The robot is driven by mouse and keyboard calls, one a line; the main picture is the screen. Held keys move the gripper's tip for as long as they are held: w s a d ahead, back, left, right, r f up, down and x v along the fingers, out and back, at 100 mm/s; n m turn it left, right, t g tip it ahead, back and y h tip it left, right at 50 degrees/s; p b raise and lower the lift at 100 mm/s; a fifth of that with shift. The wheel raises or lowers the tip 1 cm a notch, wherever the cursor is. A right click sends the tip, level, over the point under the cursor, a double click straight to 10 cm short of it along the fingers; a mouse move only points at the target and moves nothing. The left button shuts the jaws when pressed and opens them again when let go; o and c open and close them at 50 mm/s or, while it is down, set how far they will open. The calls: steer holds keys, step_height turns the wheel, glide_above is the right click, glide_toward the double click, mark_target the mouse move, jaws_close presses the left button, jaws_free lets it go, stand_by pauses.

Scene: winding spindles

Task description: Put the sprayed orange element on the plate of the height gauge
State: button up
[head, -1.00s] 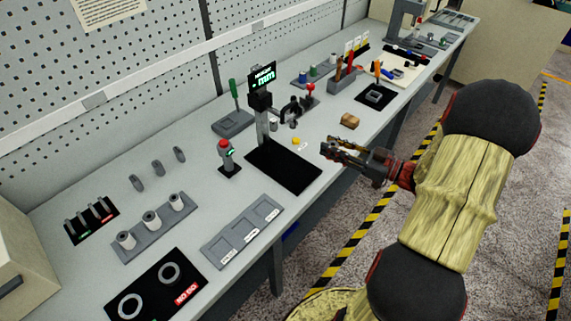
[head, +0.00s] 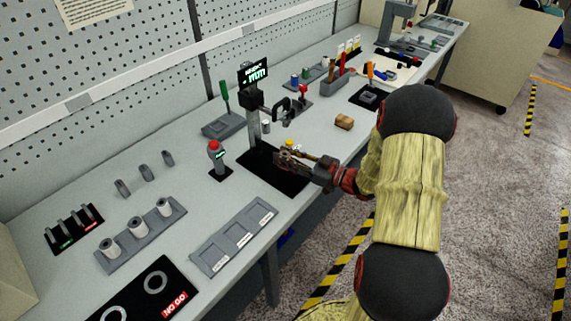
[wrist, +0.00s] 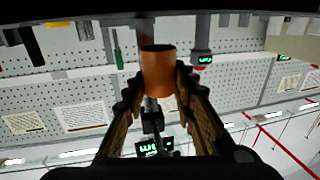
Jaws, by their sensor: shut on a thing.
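The height gauge (head: 254,100) stands on the bench with a lit display on its post. Its black plate (head: 262,180) lies flat in front of the post. My gripper (head: 281,156) is over the right part of this plate, pointing toward the post. In the wrist view my gripper (wrist: 158,92) is shut on an orange cylinder, the orange element (wrist: 158,75), held between both fingertips. In the head view the fingers hide most of the element, and I cannot tell its gap to the plate. The gauge's display (wrist: 155,147) also shows in the wrist view.
A red-topped post (head: 216,155) stands left of the plate. A grey tray with compartments (head: 233,237) lies in front. A small yellow object (head: 289,143) is just behind my gripper. A tan block (head: 344,121) sits farther right, with clear bench around it.

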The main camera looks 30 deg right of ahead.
steer(key=shift+f+b, duration=0.5)
steer(key=shift+f, duration=0.85)
steer(key=shift+f, duration=0.1)
steer(key=o, duration=1.2)
steer(key=shift+c, duration=0.2)
steer(key=p+v, duration=0.3)
steer(key=v, duration=0.9)
steer(key=shift+p, duration=0.3)
steer(key=shift+d, duration=0.1)
